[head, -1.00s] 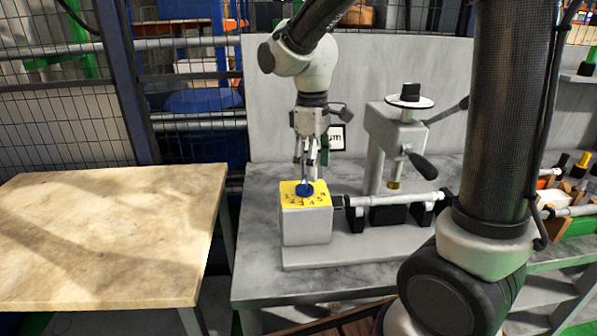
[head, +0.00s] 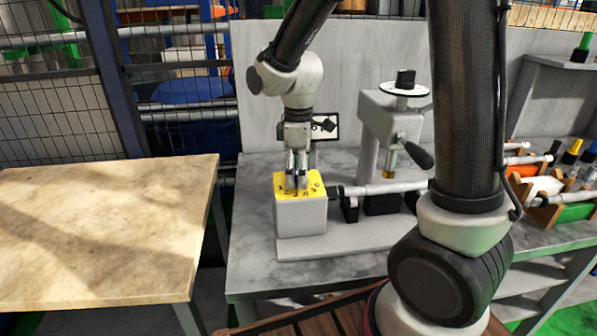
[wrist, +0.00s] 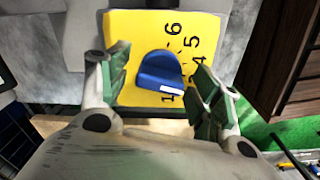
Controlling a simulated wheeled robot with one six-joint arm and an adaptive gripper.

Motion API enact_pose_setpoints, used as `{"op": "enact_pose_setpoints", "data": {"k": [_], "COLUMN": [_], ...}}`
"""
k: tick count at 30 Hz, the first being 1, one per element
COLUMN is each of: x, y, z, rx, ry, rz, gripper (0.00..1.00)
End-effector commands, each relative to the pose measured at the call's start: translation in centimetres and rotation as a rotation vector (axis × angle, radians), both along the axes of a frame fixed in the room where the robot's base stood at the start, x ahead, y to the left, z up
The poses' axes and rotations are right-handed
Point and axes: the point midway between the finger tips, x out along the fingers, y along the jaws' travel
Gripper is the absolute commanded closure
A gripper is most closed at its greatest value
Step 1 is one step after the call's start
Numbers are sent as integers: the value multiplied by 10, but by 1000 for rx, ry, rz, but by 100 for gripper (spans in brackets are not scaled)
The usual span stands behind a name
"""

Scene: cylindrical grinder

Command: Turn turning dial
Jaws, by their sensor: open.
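The blue turning dial (wrist: 160,72) sits on a yellow numbered plate (wrist: 132,32) in the wrist view. Its white mark points toward the low numbers, near the 1. The plate tops a white box (head: 301,216) on the grinder in the head view. My gripper (head: 297,184) is directly above the plate and hides most of the dial there. In the wrist view my gripper (wrist: 160,75) is open, with one green-padded finger on each side of the dial.
A shaft (head: 385,188) runs right from the box. The grinder's upright column (head: 375,135) with a lever stands behind it. An empty wooden table (head: 100,235) is at the left. Wooden holders with tools (head: 555,190) stand at the right.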

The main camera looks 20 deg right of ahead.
Motion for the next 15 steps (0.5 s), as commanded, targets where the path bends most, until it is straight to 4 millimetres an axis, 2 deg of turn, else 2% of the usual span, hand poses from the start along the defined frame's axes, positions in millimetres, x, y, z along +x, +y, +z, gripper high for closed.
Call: {"op": "enact_pose_setpoints", "data": {"k": [8,15], "x": [0,0], "y": [0,0], "z": [-2,-2], "rx": [0,0], "ry": [0,0], "rz": [0,-1], "gripper": [38,81]}}
